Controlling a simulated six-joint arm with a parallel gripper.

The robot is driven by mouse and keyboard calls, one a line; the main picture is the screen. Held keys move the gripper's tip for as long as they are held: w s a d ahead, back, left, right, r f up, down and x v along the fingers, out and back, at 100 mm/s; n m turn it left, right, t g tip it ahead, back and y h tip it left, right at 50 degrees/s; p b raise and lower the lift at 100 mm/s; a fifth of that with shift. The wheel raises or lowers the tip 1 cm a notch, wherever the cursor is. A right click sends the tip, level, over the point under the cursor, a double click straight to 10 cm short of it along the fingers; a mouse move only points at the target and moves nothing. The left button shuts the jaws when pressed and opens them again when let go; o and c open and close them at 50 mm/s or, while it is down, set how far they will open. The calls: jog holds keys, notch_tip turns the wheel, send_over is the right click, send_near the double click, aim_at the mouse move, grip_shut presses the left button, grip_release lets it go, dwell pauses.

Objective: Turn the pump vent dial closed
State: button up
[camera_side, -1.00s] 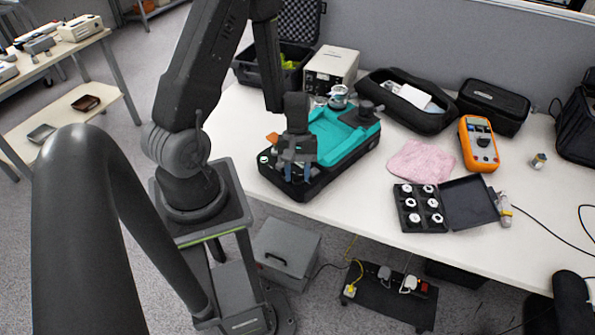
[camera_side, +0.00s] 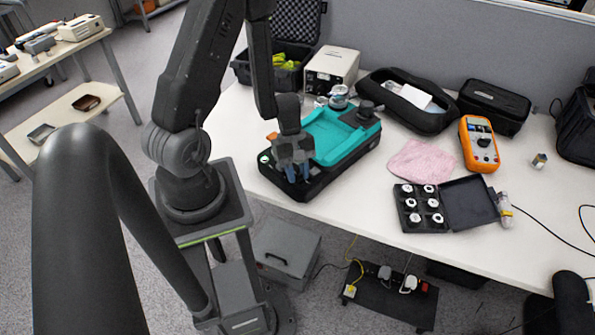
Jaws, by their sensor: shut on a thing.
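The pump appears to be the black unit with a teal top (camera_side: 328,138) on the white bench, in front of a beige box. My gripper (camera_side: 297,176) points down at the unit's front left end, with its bluish fingers low against the black part. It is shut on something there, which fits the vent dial. The dial itself is hidden behind the fingers, so its angle cannot be read.
A beige instrument (camera_side: 331,70) and an open black case (camera_side: 270,70) stand behind the unit. To the right are a pink cloth (camera_side: 421,161), an orange meter (camera_side: 478,144) and a black box of white-topped parts (camera_side: 422,207). The bench front between is clear.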

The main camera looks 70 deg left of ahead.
dwell(0.3)
jog(key=o, duration=0.6)
jog(key=shift+o, duration=0.2)
jog(key=shift+r, duration=0.1)
jog(key=v, duration=1.3)
jog(key=shift+a+r, duration=0.2)
jog(key=shift+r, duration=0.1)
